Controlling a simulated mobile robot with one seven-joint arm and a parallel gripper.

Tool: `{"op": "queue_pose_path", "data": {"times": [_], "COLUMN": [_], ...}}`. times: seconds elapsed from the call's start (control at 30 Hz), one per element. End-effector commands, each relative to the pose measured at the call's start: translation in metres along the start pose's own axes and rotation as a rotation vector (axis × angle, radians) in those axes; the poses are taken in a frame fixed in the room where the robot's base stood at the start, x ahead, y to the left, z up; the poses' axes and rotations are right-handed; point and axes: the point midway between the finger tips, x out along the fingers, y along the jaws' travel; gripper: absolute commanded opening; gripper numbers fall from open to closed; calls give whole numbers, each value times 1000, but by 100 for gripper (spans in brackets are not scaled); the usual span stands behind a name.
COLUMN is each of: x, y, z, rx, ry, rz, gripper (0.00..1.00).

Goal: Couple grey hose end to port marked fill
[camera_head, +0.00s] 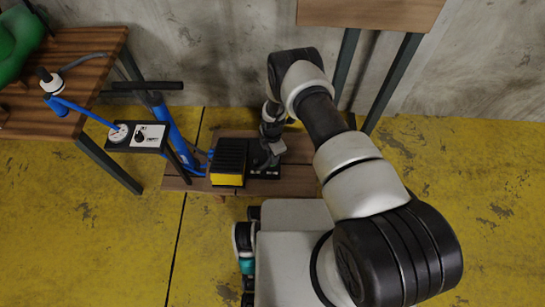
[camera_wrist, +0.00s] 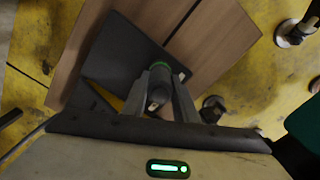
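A dark grey cylindrical piece with a green ring (camera_wrist: 158,72), possibly the grey hose end, stands over a black plate in the wrist view. The fingers of my gripper (camera_wrist: 162,100) flank it, one on each side. Whether they press on it is unclear. In the head view my gripper (camera_head: 270,155) reaches down over a dark plate (camera_head: 265,172) beside a black and yellow box (camera_head: 228,162). A grey hose (camera_head: 85,60) lies on the left table, near a white and black fitting (camera_head: 50,82). I cannot read any port marked fill.
A wooden board (camera_head: 180,180) on the yellow floor bears the box and plate. A gauge panel (camera_head: 140,136) and a blue cylinder (camera_head: 170,125) stand to its left. A green inflatable (camera_head: 18,42) rests on the left table (camera_head: 95,43). Another table (camera_head: 370,12) stands behind. Floor at right is clear.

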Motion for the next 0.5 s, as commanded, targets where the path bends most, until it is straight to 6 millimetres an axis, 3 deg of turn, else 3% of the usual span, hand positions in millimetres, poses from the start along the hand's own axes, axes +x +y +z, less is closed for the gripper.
{"op": "queue_pose_path", "data": {"times": [0.5], "x": [-7], "y": [0], "z": [0], "rx": [0], "ry": [0], "rz": [-1], "gripper": [1]}}
